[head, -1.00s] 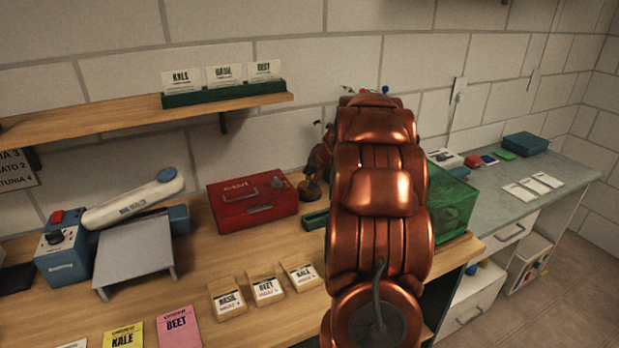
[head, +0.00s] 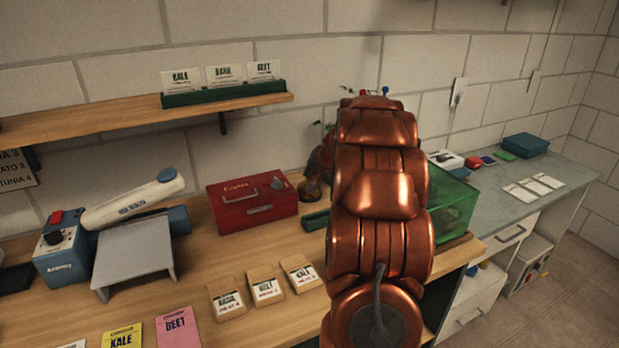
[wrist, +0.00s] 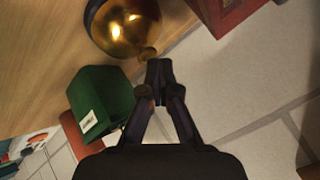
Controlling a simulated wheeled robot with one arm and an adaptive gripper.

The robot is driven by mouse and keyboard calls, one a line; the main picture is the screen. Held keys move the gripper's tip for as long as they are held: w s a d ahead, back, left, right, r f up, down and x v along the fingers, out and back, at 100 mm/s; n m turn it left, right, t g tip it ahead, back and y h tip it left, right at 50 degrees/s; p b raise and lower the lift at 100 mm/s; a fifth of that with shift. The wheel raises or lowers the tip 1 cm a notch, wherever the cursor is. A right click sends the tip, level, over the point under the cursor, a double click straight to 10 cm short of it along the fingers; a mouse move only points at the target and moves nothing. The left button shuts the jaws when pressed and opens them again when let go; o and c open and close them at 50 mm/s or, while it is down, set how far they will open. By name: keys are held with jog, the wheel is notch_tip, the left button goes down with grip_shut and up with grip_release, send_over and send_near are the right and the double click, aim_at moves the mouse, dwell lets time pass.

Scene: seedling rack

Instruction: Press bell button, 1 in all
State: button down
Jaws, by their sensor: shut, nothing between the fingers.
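A shiny brass bell (wrist: 122,24) with a rounded dome shows at the top of the wrist view. Its small button (wrist: 147,54) is at the dome's edge nearest my fingers. My gripper (wrist: 159,68) is shut and empty, with its fingertips just beside the button. I cannot tell whether they touch it. In the head view the bell (head: 312,190) sits on the wooden bench behind my arm, right of the red box, and is partly hidden. My arm covers my fingertips there.
The red box (head: 252,201) stands close left of the bell. A dark green block (wrist: 100,98) is near my fingers in the wrist view. A clear green bin (head: 453,205) stands right of my arm. The wall is behind.

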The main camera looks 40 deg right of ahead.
jog(key=shift+r+p, duration=0.55)
jog(key=shift+r, duration=0.35)
jog(key=shift+r, duration=0.15)
jog(key=shift+r+p, duration=1.7)
jog(key=shift+r, duration=0.7)
